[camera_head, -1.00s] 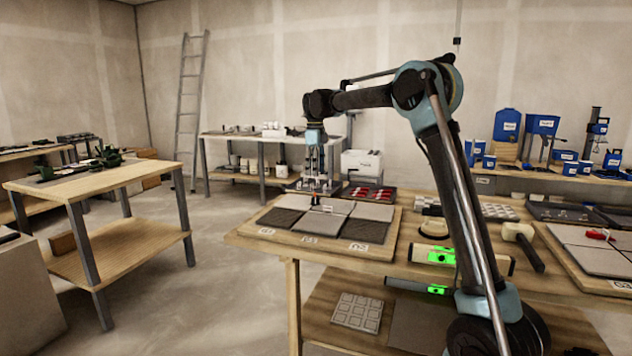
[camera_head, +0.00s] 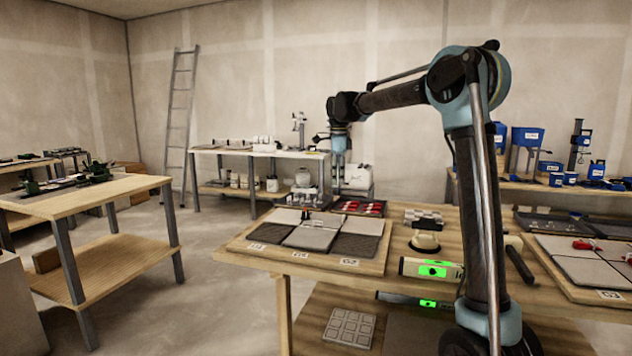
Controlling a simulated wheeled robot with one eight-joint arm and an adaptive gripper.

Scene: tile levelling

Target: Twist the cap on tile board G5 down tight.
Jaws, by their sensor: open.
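A wooden tile board (camera_head: 262,256) with light and dark grey tiles lies on the near workbench. Its small labels are too blurred to read surely, so I cannot tell which is G5. A small dark and orange cap (camera_head: 305,216) stands at the tile joints towards the back of this board. Whether it is tight cannot be seen. My gripper (camera_head: 338,184) hangs, open, above and to the right of that cap, apart from it. Its fingers are small and blend with the clutter behind.
Another tile board (camera_head: 590,290) with red pieces lies at the right. A green-lit level (camera_head: 432,270), a round pale-topped item (camera_head: 425,241) and a red-filled tray (camera_head: 360,207) surround the first board. A side table (camera_head: 95,198) stands left, with open floor between.

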